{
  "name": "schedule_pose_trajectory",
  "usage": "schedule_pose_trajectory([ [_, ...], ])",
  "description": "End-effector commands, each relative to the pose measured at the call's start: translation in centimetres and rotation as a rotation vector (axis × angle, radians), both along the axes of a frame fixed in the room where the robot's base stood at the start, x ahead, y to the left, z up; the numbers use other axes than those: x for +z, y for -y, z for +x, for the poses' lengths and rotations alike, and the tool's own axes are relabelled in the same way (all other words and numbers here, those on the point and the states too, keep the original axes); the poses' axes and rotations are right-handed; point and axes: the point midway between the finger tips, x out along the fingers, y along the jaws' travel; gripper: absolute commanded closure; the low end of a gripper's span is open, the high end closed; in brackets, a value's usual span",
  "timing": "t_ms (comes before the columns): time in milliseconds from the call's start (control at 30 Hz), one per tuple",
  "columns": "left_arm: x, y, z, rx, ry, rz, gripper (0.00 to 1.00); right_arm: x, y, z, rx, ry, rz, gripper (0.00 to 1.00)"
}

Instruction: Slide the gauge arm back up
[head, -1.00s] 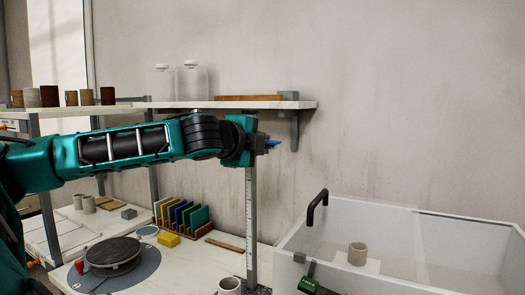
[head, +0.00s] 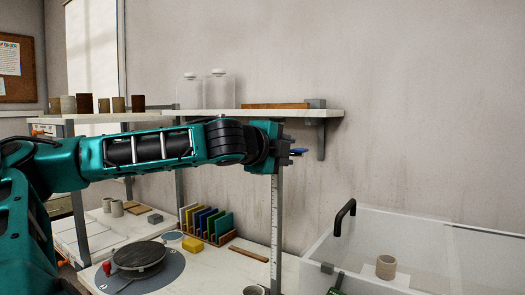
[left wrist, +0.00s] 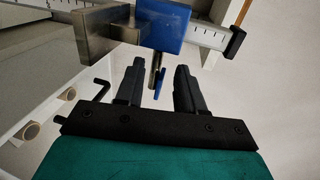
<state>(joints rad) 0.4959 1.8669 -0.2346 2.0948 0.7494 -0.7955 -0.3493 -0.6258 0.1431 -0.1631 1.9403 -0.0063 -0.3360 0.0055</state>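The height gauge's grey ruler post (head: 276,222) stands upright behind the worktable's items in the head view. My left gripper (head: 292,152) is at its upper part, just below shelf height, and partly hides it. In the left wrist view the gauge has a blue block (left wrist: 165,22) on the marked ruler (left wrist: 208,36) and a grey metal block (left wrist: 103,32). A thin pin with a blue tip (left wrist: 157,78) hangs between my left fingers (left wrist: 160,82), which are apart, with gaps beside it. My right gripper is not visible.
A wall shelf (head: 225,116) with jars is close above and behind my left gripper. A white basin (head: 440,255) with a cup (head: 386,266) is at the right. A wheel (head: 138,256) and a rack of coloured tiles (head: 215,225) stand on the table.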

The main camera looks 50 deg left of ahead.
Motion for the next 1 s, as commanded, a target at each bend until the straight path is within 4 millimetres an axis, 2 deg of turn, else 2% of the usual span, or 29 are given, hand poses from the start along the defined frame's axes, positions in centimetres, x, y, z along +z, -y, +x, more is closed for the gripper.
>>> schedule_pose_trajectory([
  [267,0.7,1.1,-4.0,0.005,0.005,0.004,0.62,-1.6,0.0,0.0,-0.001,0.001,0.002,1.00],
  [600,2.0,2.8,-9.4,0.005,0.003,0.002,0.62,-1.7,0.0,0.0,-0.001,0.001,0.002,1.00],
  [800,2.2,3.3,-10.7,0.002,0.001,-0.001,0.62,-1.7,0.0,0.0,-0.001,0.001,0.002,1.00],
  [1000,2.2,3.3,-10.9,0.002,0.000,-0.001,0.62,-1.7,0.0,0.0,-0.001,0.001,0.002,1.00],
])
